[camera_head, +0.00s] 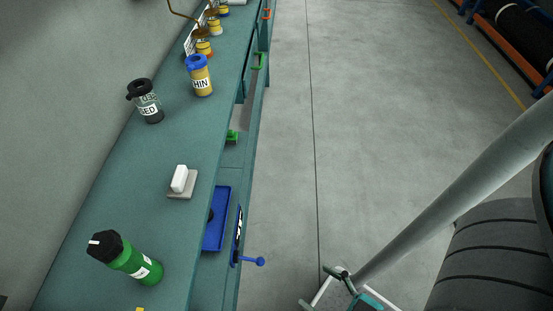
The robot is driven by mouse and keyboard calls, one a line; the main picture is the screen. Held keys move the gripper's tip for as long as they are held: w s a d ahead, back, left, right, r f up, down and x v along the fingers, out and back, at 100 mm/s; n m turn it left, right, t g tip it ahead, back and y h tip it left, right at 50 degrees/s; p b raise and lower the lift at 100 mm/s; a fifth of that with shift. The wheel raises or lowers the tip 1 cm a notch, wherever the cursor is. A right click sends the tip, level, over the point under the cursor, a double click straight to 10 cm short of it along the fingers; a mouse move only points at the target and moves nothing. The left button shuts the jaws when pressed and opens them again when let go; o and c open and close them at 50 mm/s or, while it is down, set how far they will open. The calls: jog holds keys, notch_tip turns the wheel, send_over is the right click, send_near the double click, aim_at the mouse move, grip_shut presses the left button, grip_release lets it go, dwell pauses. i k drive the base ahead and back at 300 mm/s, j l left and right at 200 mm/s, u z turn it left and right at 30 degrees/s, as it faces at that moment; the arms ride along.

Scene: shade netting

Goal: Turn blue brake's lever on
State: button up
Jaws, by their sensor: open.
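A small blue lever with a round knob (260,261) sticks out to the right from a dark upright plate (238,236) on the side of the teal bench. It points nearly level over the floor. The plate is seen almost edge-on, so its markings cannot be read. My gripper (348,284) is at the bottom edge of the view, to the right of the lever and apart from it. It is open, with nothing seen in it, and partly cut off by the frame.
The teal bench (200,140) runs along the left wall. It carries a green bottle (138,265), a white block (180,179), a grey jar (149,105) and a yellow bottle (201,80). A blue tray (217,222) sits below. The concrete floor (380,120) is clear; racks (510,35) stand upper right.

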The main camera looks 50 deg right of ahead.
aim_at(260, 262)
jog(key=k+l, duration=0.2)
jog(key=k, duration=0.2)
jog(key=k+l+u, duration=0.15)
jog(key=k, duration=0.3)
jog(key=k+l, duration=0.25)
jog(key=k, duration=0.15)
jog(key=i+j+u, duration=0.2)
jog(key=i, duration=0.25)
jog(key=i+j+u, duration=0.2)
jog(key=i, duration=0.25)
